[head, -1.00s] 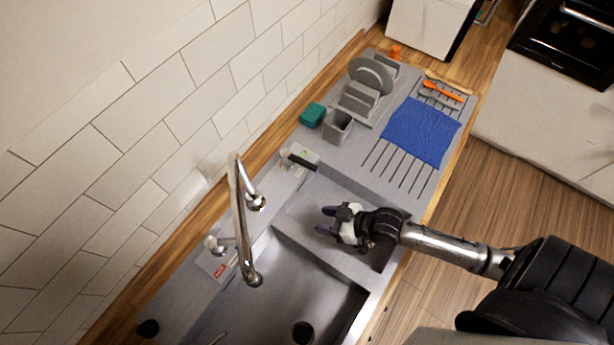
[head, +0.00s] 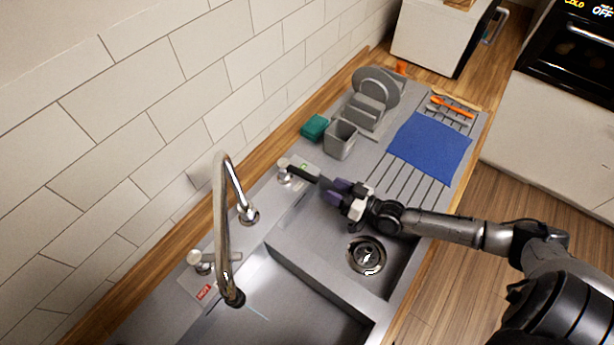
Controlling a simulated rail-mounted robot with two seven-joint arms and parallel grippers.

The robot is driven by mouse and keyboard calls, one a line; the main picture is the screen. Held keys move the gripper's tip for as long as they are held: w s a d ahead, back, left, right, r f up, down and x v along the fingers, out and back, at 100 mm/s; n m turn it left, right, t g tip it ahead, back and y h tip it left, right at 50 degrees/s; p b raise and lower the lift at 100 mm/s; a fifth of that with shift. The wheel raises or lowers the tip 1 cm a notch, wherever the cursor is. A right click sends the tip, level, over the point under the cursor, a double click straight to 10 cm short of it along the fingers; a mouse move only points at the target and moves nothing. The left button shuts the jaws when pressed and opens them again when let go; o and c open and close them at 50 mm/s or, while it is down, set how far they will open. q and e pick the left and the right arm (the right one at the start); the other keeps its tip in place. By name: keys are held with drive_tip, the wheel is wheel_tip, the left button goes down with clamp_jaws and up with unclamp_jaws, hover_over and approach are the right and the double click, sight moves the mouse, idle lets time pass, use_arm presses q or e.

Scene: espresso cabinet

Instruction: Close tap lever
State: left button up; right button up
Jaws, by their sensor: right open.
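The chrome tap spout (head: 222,220) arches over the left sink basin. A tap knob (head: 284,171) stands behind the right basin beside a green mark, and a dark lever (head: 303,173) sticks out from it to the right. A second knob (head: 200,261) with a lever stands left of the spout by a red HOT label. My right gripper (head: 337,192) is open, its purple fingertips just right of the dark lever's end; I cannot tell whether they touch. A thin pale streak shows below the spout. My left gripper is out of view.
The right basin with its drain (head: 366,256) lies below my right gripper. A green sponge (head: 314,127), a grey holder (head: 340,139), a dish rack with plates (head: 370,100) and a blue cloth (head: 430,147) are farther back. The tiled wall (head: 180,110) bounds the left.

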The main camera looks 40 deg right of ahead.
sight(307, 177)
drive_tip(key=x, duration=0.9)
drive_tip(key=shift+w+a, duration=0.1)
drive_tip(key=shift+w, duration=0.15)
clamp_jaws()
